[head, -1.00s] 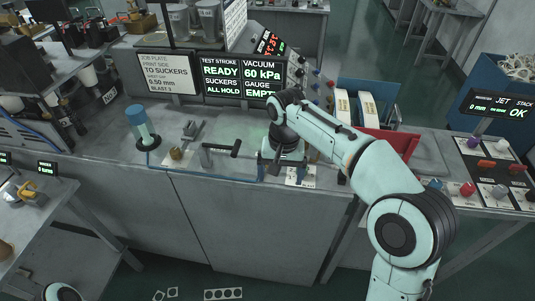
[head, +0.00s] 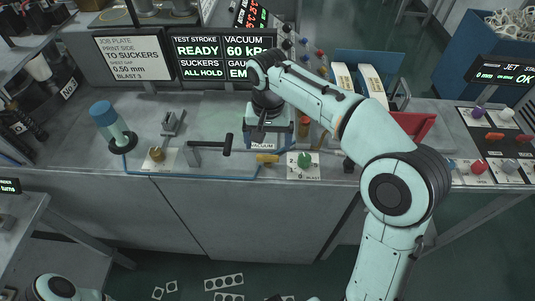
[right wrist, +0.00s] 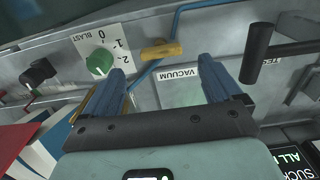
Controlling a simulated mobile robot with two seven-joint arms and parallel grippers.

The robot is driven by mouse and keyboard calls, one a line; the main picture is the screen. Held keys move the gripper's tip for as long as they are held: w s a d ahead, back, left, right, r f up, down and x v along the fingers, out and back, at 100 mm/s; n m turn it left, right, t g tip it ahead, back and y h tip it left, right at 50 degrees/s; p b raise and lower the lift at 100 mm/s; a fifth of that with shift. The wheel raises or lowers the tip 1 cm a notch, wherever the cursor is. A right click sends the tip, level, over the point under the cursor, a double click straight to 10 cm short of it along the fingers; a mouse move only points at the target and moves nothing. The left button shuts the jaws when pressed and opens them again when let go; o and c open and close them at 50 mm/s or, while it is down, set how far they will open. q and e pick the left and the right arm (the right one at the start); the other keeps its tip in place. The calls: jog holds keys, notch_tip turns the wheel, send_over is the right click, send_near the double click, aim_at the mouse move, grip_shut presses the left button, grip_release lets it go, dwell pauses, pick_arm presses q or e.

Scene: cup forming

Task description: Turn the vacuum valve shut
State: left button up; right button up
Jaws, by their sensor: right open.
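The vacuum valve has a small yellow handle (head: 267,158) on the bench front, just below a VACUUM label (head: 262,147). In the head view the handle lies about level. In the right wrist view the yellow handle (right wrist: 161,50) lies at an angle to the blue pipe (right wrist: 146,74), beyond the fingertips. My right gripper (head: 268,138) is open, with blue fingers apart and nothing between them. The right wrist view shows the gripper (right wrist: 165,75) with the VACUUM label (right wrist: 180,75) between its fingers; it appears not to touch the handle. My left gripper is out of view.
A green BLAST knob (head: 304,160) sits just right of the valve. A black lever (head: 210,146) stands to its left. A blue-capped cylinder (head: 112,124) is farther left. A red bin (head: 415,126) is at right. The display (head: 223,57) reads READY and 60 kPa.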

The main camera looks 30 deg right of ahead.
aim_at(268, 156)
notch_tip(268, 156, down, 6)
jog(key=shift+w+r+b, duration=0.1)
jog(key=shift+r+b, duration=0.15)
jog(key=shift+b, duration=0.15)
jog(key=c, duration=1.1)
